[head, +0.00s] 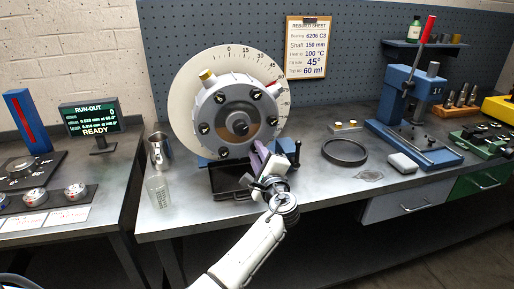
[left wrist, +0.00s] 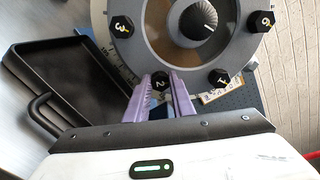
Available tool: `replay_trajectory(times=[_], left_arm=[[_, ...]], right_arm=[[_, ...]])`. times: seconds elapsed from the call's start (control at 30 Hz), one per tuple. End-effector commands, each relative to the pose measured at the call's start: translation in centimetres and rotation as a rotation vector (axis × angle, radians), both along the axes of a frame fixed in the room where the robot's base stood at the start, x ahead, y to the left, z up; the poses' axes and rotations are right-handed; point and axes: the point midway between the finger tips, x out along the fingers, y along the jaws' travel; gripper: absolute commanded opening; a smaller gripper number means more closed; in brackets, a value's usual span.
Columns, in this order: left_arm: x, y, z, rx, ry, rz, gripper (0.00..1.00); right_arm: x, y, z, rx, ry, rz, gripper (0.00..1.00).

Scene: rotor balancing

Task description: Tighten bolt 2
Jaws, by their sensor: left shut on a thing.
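The rotor (head: 222,113) is a grey round housing with black numbered bolts around its face, in front of a pale graduated disc (head: 190,75). In the left wrist view, bolt 2 (left wrist: 160,83) is a black hex head marked 2 at the rotor's lower rim. My left gripper (head: 259,149) reaches the rotor's lower right. Its purple fingers (left wrist: 161,88) stand on either side of bolt 2 and are shut on it. In the head view the gripper hides that bolt. Bolt 3 (left wrist: 121,27) and bolt 1 (left wrist: 218,78) are apart from the fingers. My right gripper is not in view.
A black tray (head: 229,195) lies under the rotor; it also shows in the left wrist view (left wrist: 40,65). A metal cup (head: 159,151) and a clear beaker (head: 158,191) stand at left. A black ring (head: 344,152) and a blue press (head: 405,100) are at right. The run-out screen (head: 90,118) reads READY.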

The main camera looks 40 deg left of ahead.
Motion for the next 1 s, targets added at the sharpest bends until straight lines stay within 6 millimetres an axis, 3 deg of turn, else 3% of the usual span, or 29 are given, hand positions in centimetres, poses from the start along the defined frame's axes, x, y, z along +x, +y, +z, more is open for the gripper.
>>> replay_trajectory(times=[0.5, 1.0], left_arm=[[0.08, -0.08, 0.11, 0.29, 0.339, 0.001, 0.0], [0.13, -0.15, 0.11, 0.407, 0.481, 0.0, 0.0]], right_arm=[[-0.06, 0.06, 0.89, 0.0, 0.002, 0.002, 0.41], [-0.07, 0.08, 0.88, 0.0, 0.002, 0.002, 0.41]])
